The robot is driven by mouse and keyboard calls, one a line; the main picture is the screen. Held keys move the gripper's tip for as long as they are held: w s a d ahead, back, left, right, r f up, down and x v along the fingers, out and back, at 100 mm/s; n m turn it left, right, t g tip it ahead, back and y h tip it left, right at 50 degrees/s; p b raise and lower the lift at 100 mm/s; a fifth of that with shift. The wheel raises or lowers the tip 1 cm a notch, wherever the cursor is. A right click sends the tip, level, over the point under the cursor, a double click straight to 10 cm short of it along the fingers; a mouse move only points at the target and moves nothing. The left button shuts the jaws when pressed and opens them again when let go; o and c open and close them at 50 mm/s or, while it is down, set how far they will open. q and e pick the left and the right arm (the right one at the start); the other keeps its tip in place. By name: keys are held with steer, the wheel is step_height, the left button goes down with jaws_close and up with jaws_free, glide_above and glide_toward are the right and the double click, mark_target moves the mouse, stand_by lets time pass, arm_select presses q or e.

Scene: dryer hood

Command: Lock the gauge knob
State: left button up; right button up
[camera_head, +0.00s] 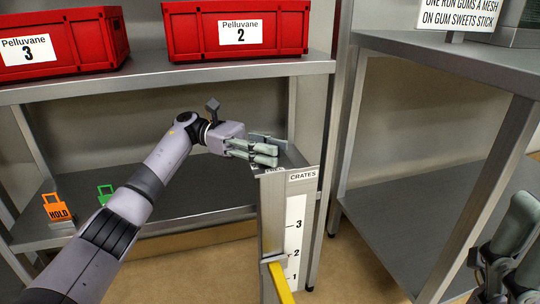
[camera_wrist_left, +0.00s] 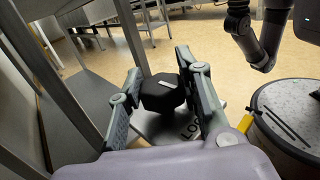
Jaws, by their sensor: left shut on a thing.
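The gauge is a grey metal post (camera_head: 306,212) with a "CRATES" label, a white scale marked 1, 2 and 3, and a yellow arm (camera_head: 282,283) low on it, near the 1 and 2 marks. The black gauge knob (camera_wrist_left: 163,92) is on top, beside a plate (camera_wrist_left: 190,131) with partly hidden lettering that begins "LOC". My left gripper (camera_head: 275,151) is at the top of the post, its fingers shut around the knob, which it hides in the head view. My right gripper (camera_head: 497,266) is at the right edge, apart from the gauge and partly cut off.
Red crates labelled 3 (camera_head: 62,42) and 2 (camera_head: 237,30) stand on the upper shelf behind. An orange HOLD tag (camera_head: 57,212) and a green tag (camera_head: 105,193) are on the lower left. A metal rack (camera_head: 455,62) stands right of the gauge.

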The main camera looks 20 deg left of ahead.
arm_select(q)
steer(key=shift+m+g, duration=0.3)
steer(key=shift+g, duration=0.2)
steer(key=o, duration=1.2)
steer(key=v, duration=0.4)
steer(key=shift+w+a, duration=0.1)
steer(key=shift+a, duration=0.15)
steer(key=shift+v, duration=1.45)
steer(key=shift+a, duration=0.1)
